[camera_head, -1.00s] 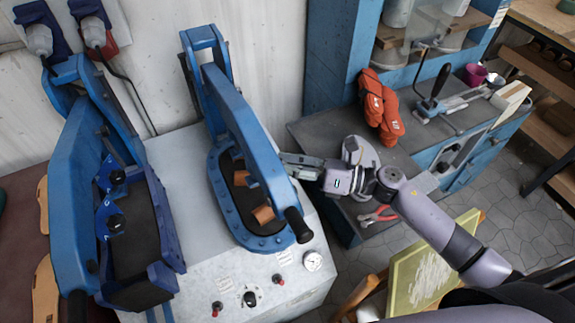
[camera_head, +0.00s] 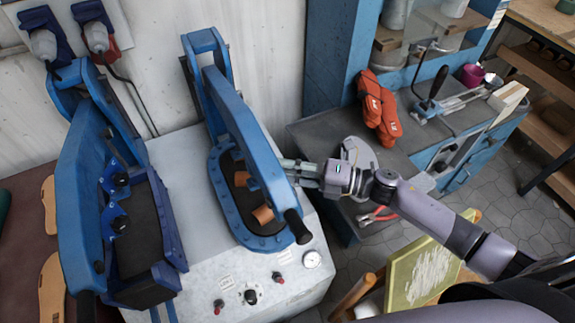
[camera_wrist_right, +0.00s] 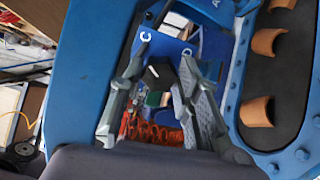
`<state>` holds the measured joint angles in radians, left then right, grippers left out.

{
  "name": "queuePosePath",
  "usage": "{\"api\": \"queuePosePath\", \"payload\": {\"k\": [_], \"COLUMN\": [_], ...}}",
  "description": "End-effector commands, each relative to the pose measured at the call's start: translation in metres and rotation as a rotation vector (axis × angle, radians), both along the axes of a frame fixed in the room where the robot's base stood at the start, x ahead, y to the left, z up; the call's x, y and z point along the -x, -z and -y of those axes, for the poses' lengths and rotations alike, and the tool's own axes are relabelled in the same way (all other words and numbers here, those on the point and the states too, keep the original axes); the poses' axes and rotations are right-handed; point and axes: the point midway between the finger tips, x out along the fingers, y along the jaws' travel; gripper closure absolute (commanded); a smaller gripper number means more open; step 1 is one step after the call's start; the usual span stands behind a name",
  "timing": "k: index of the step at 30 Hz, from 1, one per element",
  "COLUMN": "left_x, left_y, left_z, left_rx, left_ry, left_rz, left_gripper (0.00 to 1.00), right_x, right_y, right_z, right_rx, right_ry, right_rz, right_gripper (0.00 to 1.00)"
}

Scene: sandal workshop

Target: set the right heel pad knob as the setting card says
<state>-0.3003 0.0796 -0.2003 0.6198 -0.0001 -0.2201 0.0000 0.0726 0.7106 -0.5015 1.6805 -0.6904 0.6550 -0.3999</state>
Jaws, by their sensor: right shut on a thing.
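My right gripper (camera_head: 288,166) reaches in from the right to the far side of the right blue press arm (camera_head: 245,130). In the right wrist view its two fingers (camera_wrist_right: 160,92) stand on either side of a black knob (camera_wrist_right: 160,73) and are shut on it. A blue plate behind the knob carries the white letters A, C and D. The knob's pointer direction is not clear, and the head view hides this knob behind the press arm. On the left press, two black knobs (camera_head: 120,179) show on blue lettered plates. No setting card is readable. My left gripper is out of view.
Two tan pads (camera_head: 263,214) sit on the right press bed. A black-handled lever end (camera_head: 297,226) is close to my right gripper. Red pliers (camera_head: 377,216), a grey disc and orange gloves (camera_head: 378,107) are on the bench. A console knob (camera_head: 250,297) is at front.

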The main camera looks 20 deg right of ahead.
Motion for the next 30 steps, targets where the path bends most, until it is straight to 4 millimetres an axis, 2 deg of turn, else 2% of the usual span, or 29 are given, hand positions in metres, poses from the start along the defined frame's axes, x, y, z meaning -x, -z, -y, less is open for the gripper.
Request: {"api": "queuePosePath", "payload": {"k": [9,24,25,30], "left_x": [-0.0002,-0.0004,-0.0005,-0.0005], "left_y": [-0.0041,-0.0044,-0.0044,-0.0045], "left_z": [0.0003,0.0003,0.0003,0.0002], "left_rx": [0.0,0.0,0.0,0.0], "left_ry": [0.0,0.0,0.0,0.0], "left_rz": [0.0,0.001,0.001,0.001], "left_gripper": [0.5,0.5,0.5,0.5], "right_x": [-0.0002,-0.0002,-0.0003,-0.0001], "right_y": [0.0013,0.0016,0.0016,0.0014], "right_z": [0.0008,0.0008,0.0008,0.0006], "right_rx": [-0.048,-0.056,-0.056,-0.056], "right_ry": [0.001,0.001,0.001,0.001], "right_rz": [-0.098,-0.114,-0.114,-0.113], "right_gripper": [0.97,0.97,0.69,0.58]}}
